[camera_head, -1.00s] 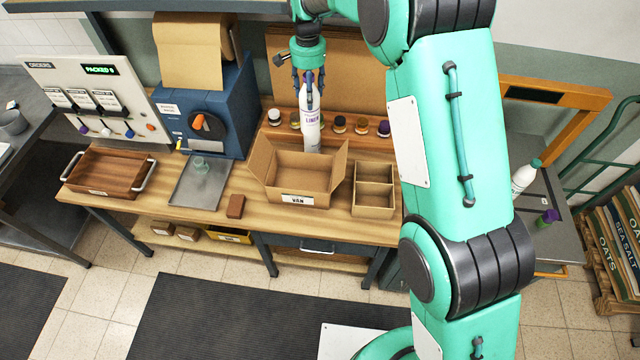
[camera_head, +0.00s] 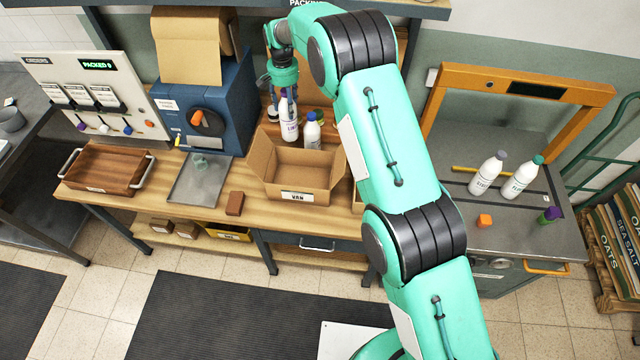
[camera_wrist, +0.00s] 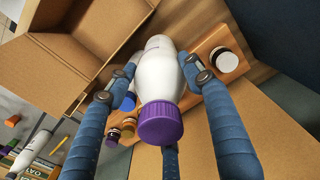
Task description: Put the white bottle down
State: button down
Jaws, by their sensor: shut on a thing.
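The white bottle (camera_head: 289,128) with a purple cap is held upright, or nearly so, behind the open cardboard box. My gripper (camera_head: 283,97) is shut on it around its upper part. In the wrist view the bottle (camera_wrist: 158,75) lies between the blue fingers of my gripper (camera_wrist: 155,82), purple cap toward the camera. Whether its base touches the bench or a wooden strip behind it cannot be told. A second white bottle (camera_head: 312,133) with a blue cap stands close to its right.
The cardboard box (camera_head: 297,184) stands open just in front. A wooden strip (camera_wrist: 205,45) bears several small jars. A metal tray (camera_head: 199,185) and wooden crate (camera_head: 105,168) are to the left. Two white bottles, grey-capped (camera_head: 487,175) and green-capped (camera_head: 521,180), stand on the right counter.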

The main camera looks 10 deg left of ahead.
aim_at(289, 125)
jog(key=shift+w+f, duration=0.25)
jog(key=shift+f, duration=0.1)
jog(key=shift+f, duration=3)
jog(key=shift+f+p, duration=0.3)
jog(key=shift+f, duration=1.75)
jog(key=c, duration=0.8)
grip_release()
jog(key=shift+o, duration=0.2)
